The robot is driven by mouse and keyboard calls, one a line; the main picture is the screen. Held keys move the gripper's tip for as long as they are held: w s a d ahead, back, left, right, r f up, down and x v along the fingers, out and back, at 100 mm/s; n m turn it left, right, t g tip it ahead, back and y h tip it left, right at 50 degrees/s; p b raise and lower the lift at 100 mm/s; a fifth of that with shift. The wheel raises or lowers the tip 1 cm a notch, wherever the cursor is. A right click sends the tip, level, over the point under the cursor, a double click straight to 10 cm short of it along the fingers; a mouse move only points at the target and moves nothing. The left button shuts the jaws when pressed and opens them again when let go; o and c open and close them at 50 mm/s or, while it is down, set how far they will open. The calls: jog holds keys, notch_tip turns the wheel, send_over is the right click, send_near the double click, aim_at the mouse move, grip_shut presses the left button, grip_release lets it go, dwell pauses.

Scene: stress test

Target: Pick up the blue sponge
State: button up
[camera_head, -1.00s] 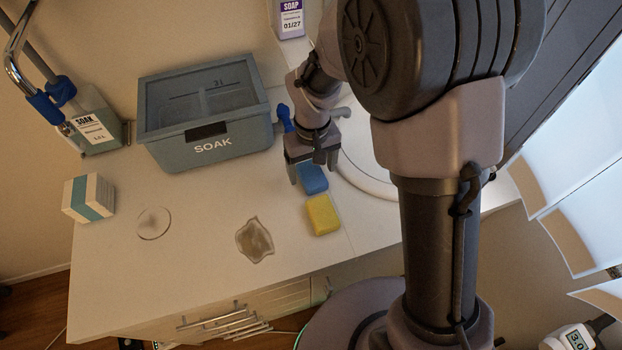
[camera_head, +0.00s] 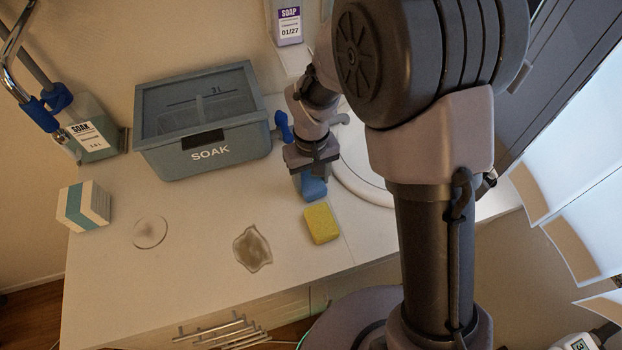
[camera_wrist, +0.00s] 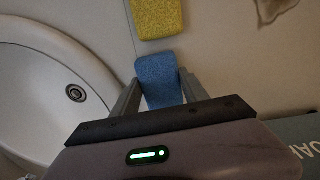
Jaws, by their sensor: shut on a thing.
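The blue sponge (camera_head: 313,187) is on the counter just behind the yellow sponge, partly hidden by my gripper (camera_head: 311,184). In the wrist view the blue sponge (camera_wrist: 160,80) lies between the two grey fingers of my gripper (camera_wrist: 160,88), which are shut on its sides. The sponge's near end is hidden behind the gripper body. I cannot tell whether it is lifted off the counter.
The yellow sponge (camera_head: 321,223) lies just in front; a brown puddle (camera_head: 252,249) is to its left. The grey SOAK bin (camera_head: 205,165) stands at back left. A round basin (camera_wrist: 50,90) is beside the gripper. A white-and-teal box (camera_head: 83,206) stands far left.

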aim_at(311, 181)
notch_tip(311, 181, up, 3)
jog(key=shift+r+p, duration=0.1)
jog(key=shift+p, duration=0.65)
jog(key=s+a, duration=0.3)
jog(key=s+a+p, duration=0.1)
jog(key=s+a, duration=0.3)
jog(key=s+a+r+p, duration=0.1)
jog(key=s+a, duration=0.3)
jog(key=shift+a, duration=0.25)
jog(key=w+d, duration=0.2)
jog(key=d, duration=0.2)
jog(key=w+d+m+b, duration=0.1)
jog(key=w+d, duration=0.2)
jog(key=d, duration=0.1)
jog(key=w+d+m, duration=0.1)
jog(key=w+d, duration=0.2)
jog(key=d, duration=0.1)
jog(key=shift+w+d+f+b, duration=0.1)
jog(key=shift+d+f+b, duration=0.1)
jog(key=shift+d+b, duration=0.15)
jog(key=d, duration=0.3)
jog(key=w+d+m, duration=0.1)
jog(key=d, duration=0.3)
jog(key=w+d+m, duration=0.1)
jog(key=d, duration=0.3)
jog(key=shift+w+d+r+b, duration=0.1)
jog(key=shift+w+d+b, duration=0.05)
jog(key=shift+b, duration=0.2)
